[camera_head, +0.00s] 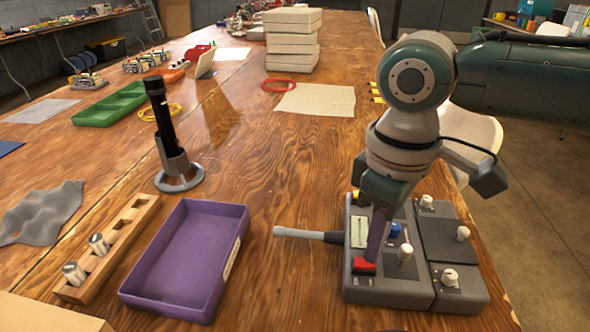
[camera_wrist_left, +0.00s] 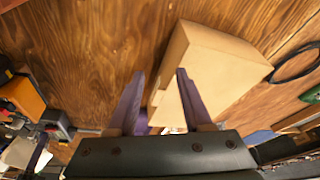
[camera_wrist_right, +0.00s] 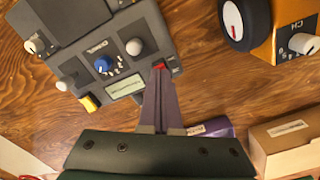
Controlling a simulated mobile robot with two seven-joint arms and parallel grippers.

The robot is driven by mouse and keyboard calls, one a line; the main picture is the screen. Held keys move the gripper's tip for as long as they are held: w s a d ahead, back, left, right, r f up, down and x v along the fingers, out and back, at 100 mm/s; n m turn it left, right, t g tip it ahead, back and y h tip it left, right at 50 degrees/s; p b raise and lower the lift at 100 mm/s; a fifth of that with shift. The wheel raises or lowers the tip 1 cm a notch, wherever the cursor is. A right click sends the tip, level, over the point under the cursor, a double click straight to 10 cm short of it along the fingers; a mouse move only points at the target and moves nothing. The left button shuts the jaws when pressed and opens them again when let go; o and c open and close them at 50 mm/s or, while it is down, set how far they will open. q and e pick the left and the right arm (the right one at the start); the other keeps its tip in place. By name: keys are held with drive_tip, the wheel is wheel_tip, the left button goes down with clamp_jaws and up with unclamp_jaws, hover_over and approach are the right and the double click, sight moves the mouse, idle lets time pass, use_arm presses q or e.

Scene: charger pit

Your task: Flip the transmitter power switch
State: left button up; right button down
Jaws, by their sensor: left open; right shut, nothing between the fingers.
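The transmitter (camera_head: 390,291) is a grey box on the wooden table at the lower right of the head view, with white knobs, a blue knob, a small display and an antenna pointing left. Its red power switch (camera_head: 363,266) is on the near left part of its top. My right gripper (camera_head: 373,256) is shut and empty, pointing down with its tips at the red switch. In the right wrist view, the fingertips (camera_wrist_right: 160,74) partly cover the red switch (camera_wrist_right: 159,65); I cannot tell if they touch. My left gripper (camera_wrist_left: 156,72) is open and empty, seen only in the left wrist view.
A purple tray (camera_head: 240,238) stands left of the transmitter, beside a wooden holder (camera_head: 118,236) with metal cylinders. A black flashlight (camera_head: 161,118) stands upright in a grey stand. A cardboard box (camera_wrist_left: 222,62) is near my left gripper. An orange device (camera_wrist_right: 285,30) lies near the transmitter.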

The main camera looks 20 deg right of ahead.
drive_tip(key=shift+f+b, duration=0.3)
drive_tip(key=shift+f, duration=0.35)
drive_tip(key=shift+r, duration=0.1)
wheel_tip(320, 180, up, 4)
drive_tip(key=p, duration=0.4)
drive_tip(key=shift+f+p, duration=0.2)
drive_tip(key=shift+p, duration=0.1)
wheel_tip(320, 180, up, 3)
drive_tip(key=p, duration=0.4)
drive_tip(key=shift+r, duration=0.2)
drive_tip(key=shift+a, duration=0.1)
